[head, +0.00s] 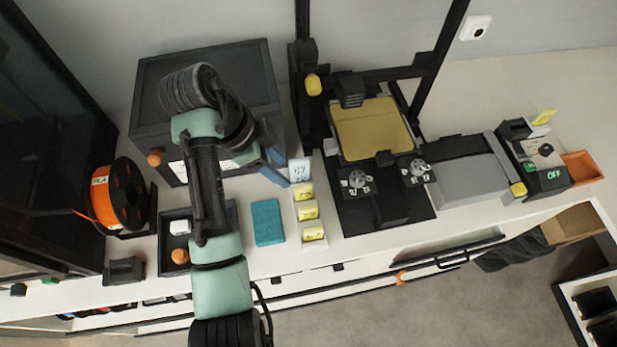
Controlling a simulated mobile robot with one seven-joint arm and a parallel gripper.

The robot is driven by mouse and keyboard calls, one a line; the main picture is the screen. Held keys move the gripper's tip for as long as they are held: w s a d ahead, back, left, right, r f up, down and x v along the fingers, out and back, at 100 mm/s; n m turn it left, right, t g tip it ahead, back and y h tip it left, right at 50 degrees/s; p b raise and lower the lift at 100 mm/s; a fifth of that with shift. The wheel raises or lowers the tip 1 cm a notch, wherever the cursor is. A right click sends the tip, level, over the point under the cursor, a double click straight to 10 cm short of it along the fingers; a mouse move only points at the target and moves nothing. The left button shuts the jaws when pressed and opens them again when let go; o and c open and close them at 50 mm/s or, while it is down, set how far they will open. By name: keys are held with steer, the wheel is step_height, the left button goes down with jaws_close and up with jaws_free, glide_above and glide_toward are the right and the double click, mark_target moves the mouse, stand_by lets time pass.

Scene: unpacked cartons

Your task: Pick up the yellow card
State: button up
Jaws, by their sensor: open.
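Three small yellow cards with dark marks stand in a column on a narrow white holder (316,246) on the bench: a back one (304,191), a middle one (308,212) and a front one (313,233). A white marked card (300,171) stands behind them at the holder's far end. Another yellow piece (543,117) sticks up from the device at the far right; I cannot tell if it is a card. My gripper (281,168), with blue fingers, is open just left of the white card. Whether it touches that card is unclear.
A teal block (267,222) lies left of the holder. A 3D printer with a yellow bed (373,128) stands close on the right. A dark box (262,62) is behind my arm. An orange spool (118,195) and a small tray (166,238) are at left.

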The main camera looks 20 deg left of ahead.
mark_target(302, 187)
steer(key=x, duration=0.6)
steer(key=shift+d+f, duration=0.45)
steer(key=shift+f, duration=0.15)
steer(key=p+x, duration=0.1)
steer(key=x, duration=0.3)
steer(key=shift+w, duration=0.2)
jaws_close()
